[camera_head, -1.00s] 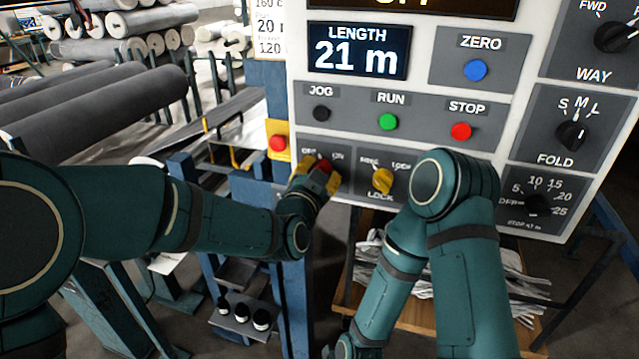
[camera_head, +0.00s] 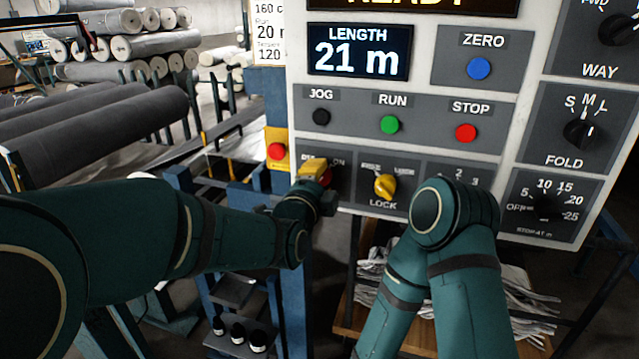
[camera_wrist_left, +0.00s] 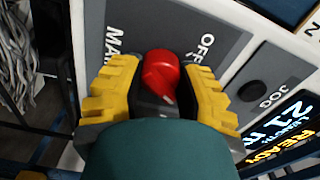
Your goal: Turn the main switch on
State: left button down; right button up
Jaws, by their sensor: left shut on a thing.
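The main switch is a red knob (camera_head: 326,177) on the lower left plate of the white control panel, below the OFF and ON labels. In the left wrist view the red knob (camera_wrist_left: 163,74) sits between two yellow fingers, near the words MAIN and OFF. My left gripper (camera_head: 318,175) is shut on the knob, with a finger on each side. In the head view the gripper and wrist hide much of it. The display at the panel's top (camera_head: 415,4) reads READY, partly cut off. My right arm shows in front of the panel; its gripper is out of view.
The yellow LOCK knob (camera_head: 385,187) is just right of the main switch. A red button on a yellow box (camera_head: 277,152) is close on the left. Black JOG (camera_head: 321,117), green RUN (camera_head: 389,125) and red STOP (camera_head: 466,133) buttons are above. Grey rolls (camera_head: 95,120) lie at left.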

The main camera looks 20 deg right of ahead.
pick_arm(q)
jog(key=shift+r+m, duration=0.1)
jog(key=shift+m, duration=0.8)
jog(key=c, duration=0.5)
grip_release()
jog(key=shift+w, duration=0.1)
jog(key=v, duration=1.2)
